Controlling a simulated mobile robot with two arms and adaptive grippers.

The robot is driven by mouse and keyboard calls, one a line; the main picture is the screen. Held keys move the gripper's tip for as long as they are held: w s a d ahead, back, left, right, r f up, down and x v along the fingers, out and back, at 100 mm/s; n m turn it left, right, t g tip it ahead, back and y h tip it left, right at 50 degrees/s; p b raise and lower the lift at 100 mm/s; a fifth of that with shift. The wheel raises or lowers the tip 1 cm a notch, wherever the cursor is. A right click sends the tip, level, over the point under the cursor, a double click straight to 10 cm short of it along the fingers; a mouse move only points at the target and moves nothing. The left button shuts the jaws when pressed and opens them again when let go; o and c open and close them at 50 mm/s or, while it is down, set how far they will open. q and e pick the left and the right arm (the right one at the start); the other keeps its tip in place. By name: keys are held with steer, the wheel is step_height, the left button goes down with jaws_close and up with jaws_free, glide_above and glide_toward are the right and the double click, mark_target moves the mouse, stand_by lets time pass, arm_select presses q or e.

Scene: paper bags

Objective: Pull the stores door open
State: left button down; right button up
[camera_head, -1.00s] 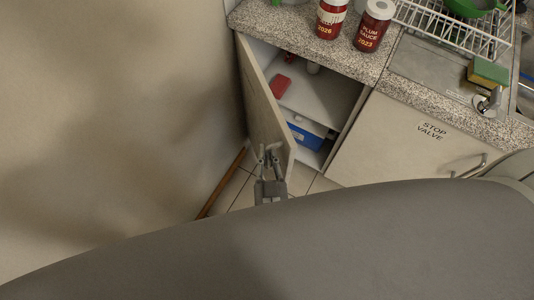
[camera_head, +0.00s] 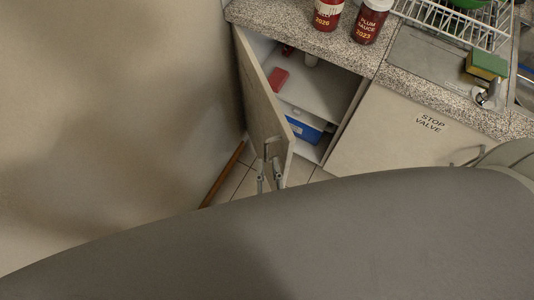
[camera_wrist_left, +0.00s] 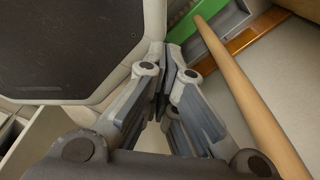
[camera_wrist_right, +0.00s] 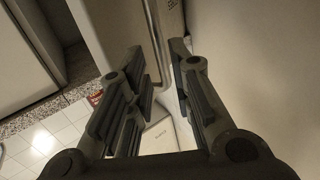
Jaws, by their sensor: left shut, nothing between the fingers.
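The stores door (camera_head: 262,100) is the pale cupboard door at the left, swung well out, with shelves showing behind it; its label is not readable. Its metal bar handle (camera_head: 272,146) is near the free edge. My right gripper (camera_head: 268,172) is just below the handle on the near side, fingers apart and apparently empty. In the right wrist view the door (camera_wrist_right: 115,30) and handle (camera_wrist_right: 156,45) lie beyond the open fingers (camera_wrist_right: 157,65). My left gripper (camera_wrist_left: 164,82) is shut and empty in the left wrist view, out of the head view.
Inside the cupboard are a red item (camera_head: 278,79) and a blue box (camera_head: 303,130). The stop valve door (camera_head: 400,135) is closed at the right. Sauce jars (camera_head: 370,20) stand on the speckled counter (camera_head: 345,52). The wall (camera_head: 110,120) is close at the left.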

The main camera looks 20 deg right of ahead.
steer(key=shift+s+a, duration=0.15)
steer(key=shift+s, duration=0.55)
